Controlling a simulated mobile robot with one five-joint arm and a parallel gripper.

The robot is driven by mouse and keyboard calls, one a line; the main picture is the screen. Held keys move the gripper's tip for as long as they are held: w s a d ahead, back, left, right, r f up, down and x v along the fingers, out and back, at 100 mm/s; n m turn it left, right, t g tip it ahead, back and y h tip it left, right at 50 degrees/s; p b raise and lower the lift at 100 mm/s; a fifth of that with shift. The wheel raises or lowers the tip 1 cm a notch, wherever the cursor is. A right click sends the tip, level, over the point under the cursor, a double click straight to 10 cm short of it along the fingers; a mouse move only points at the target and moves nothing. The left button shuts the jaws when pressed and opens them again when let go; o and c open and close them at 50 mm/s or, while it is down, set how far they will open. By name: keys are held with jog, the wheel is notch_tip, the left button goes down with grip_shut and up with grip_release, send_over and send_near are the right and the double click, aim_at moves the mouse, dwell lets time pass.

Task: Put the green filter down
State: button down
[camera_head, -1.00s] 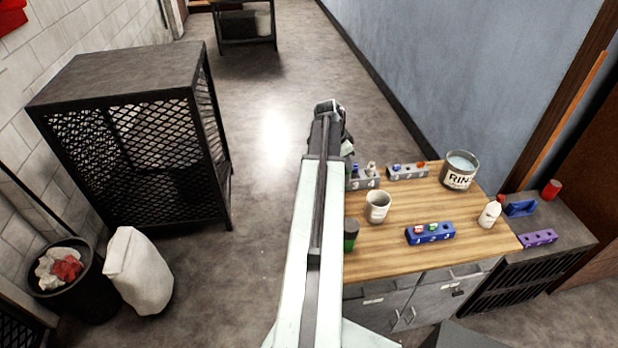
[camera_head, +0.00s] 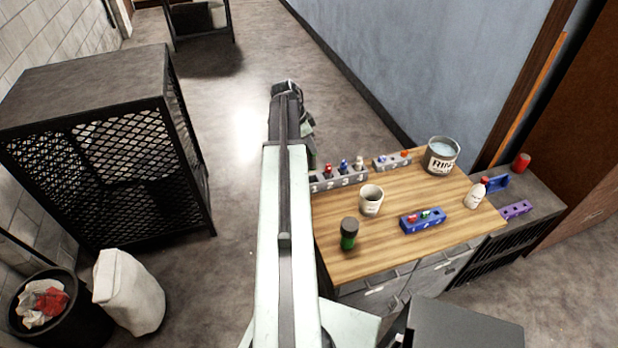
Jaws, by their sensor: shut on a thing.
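My gripper (camera_head: 288,92) is at the far end of my outstretched arm, above the floor and beyond the back left corner of the wooden workbench (camera_head: 385,245). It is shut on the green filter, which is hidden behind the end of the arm. On the bench, a grey numbered rack (camera_head: 338,180) holds small red, blue and white pieces. A second grey rack (camera_head: 385,164) holds a few pieces.
A black-and-green cylinder (camera_head: 349,233), a white cup (camera_head: 371,200), a labelled can (camera_head: 441,156) and a white bottle (camera_head: 475,196) stand on the bench. A dark mesh cabinet (camera_head: 95,150), a white sack (camera_head: 130,290) and a bin (camera_head: 65,320) stand left. The floor between is clear.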

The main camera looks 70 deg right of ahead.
aim_at(310, 168)
notch_tip(310, 168, down, 11)
jog(key=b, duration=0.9)
jog(key=c, duration=1.3)
grip_release()
jog(key=shift+r, duration=0.1)
jog(key=shift+c, duration=0.2)
jog(key=p+v, duration=1.2)
jog(key=shift+r, duration=0.2)
